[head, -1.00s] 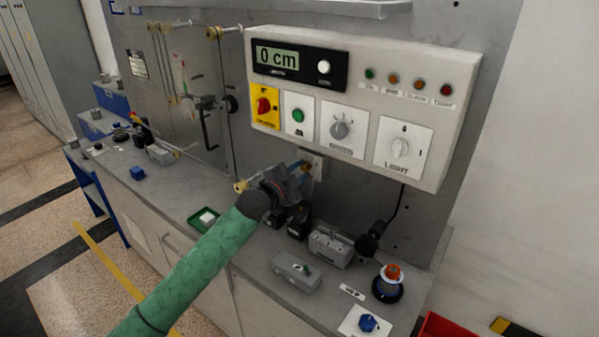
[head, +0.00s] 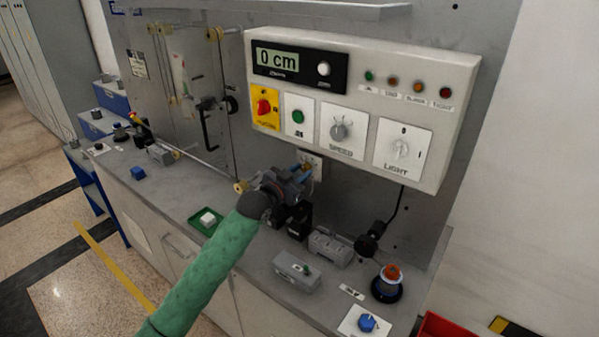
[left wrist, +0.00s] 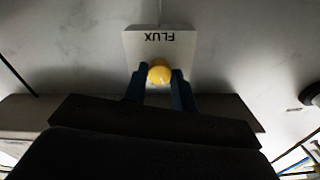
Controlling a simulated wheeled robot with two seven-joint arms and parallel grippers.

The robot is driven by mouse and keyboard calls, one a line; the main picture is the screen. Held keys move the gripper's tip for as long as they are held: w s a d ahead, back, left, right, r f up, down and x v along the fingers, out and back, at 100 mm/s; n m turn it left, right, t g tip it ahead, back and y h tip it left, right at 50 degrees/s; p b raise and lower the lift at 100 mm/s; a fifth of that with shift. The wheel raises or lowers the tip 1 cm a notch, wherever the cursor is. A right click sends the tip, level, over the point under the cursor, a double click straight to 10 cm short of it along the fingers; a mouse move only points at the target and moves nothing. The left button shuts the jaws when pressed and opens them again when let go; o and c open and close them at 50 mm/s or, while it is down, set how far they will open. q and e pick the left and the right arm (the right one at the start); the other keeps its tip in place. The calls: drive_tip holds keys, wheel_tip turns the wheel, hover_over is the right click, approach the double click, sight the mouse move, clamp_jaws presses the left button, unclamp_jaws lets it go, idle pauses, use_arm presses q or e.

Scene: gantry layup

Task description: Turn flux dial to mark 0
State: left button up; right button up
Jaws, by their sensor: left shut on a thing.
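The flux dial shows in the left wrist view as a yellow round knob (left wrist: 160,74) on a white plate lettered FLUX (left wrist: 160,40), which appears upside down there. My left gripper (left wrist: 161,82) is shut on the yellow knob, with one blue finger on each side. In the head view my left gripper (head: 303,170) is at the wall below the control panel, and part of the white plate (head: 317,167) shows beside it. My gripper hides the knob there. I cannot read any dial mark. My right gripper is not in view.
The control panel (head: 455,120) juts out just above my left gripper. Black and grey blocks (head: 330,247) stand on the bench below it. A green tray (head: 203,227) holds a white block near the bench's front edge. A black-and-orange knob (head: 388,282) stands at right.

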use_arm(q)
drive_tip(key=n, duration=0.3)
drive_tip(key=shift+r+n+p, duration=0.1)
drive_tip(key=shift+n+p, duration=0.65)
drive_tip(key=shift+n, duration=1.25)
drive_tip(key=shift+n+p, duration=0.4)
drive_tip(key=shift+n, duration=0.9)
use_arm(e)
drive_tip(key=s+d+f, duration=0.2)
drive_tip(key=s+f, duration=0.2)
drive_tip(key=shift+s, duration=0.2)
